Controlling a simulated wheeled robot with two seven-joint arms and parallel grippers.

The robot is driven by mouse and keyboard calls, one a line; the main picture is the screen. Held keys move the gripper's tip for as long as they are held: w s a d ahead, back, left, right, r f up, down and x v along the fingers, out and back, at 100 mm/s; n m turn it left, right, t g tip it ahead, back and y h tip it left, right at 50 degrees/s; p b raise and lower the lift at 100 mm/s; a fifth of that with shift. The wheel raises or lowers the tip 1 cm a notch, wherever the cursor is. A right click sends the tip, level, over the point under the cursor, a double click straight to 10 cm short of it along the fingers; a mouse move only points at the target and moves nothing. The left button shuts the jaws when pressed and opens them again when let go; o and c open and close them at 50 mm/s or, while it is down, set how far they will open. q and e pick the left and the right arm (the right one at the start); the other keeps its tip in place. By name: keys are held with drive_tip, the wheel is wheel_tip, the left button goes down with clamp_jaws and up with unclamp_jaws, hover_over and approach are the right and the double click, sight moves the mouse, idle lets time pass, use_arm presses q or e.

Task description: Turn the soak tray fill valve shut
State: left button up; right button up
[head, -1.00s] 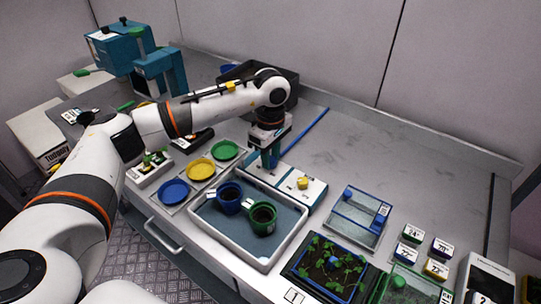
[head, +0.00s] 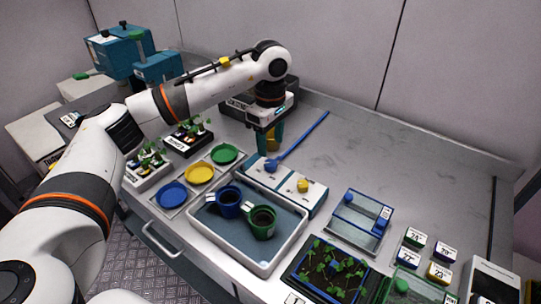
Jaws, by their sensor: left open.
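A white box (head: 285,185) at the back edge of the soak tray (head: 246,262) carries a blue knob (head: 271,165) and a yellow knob (head: 303,186). A blue pipe (head: 306,133) runs from the box toward the back right. Which knob is the fill valve I cannot read from its label. The tray holds a blue pot (head: 229,201) and a green pot (head: 262,222). My left gripper (head: 269,148) points down, open and empty, just behind and above the blue knob, seemingly apart from it. My right gripper is not in view.
Blue, yellow and green dishes (head: 200,173) stand left of the tray, with seedling trays (head: 190,135) behind. A dark crate (head: 236,105) is behind my left wrist. A seedling bed (head: 328,270) and a clear blue-rimmed box (head: 358,220) stand right. The back right bench is clear.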

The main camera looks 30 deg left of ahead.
sight(271, 163)
use_arm(q)
wheel_tip(271, 163, up, 6)
drive_tip(key=shift+b, duration=0.3)
idle(0.3)
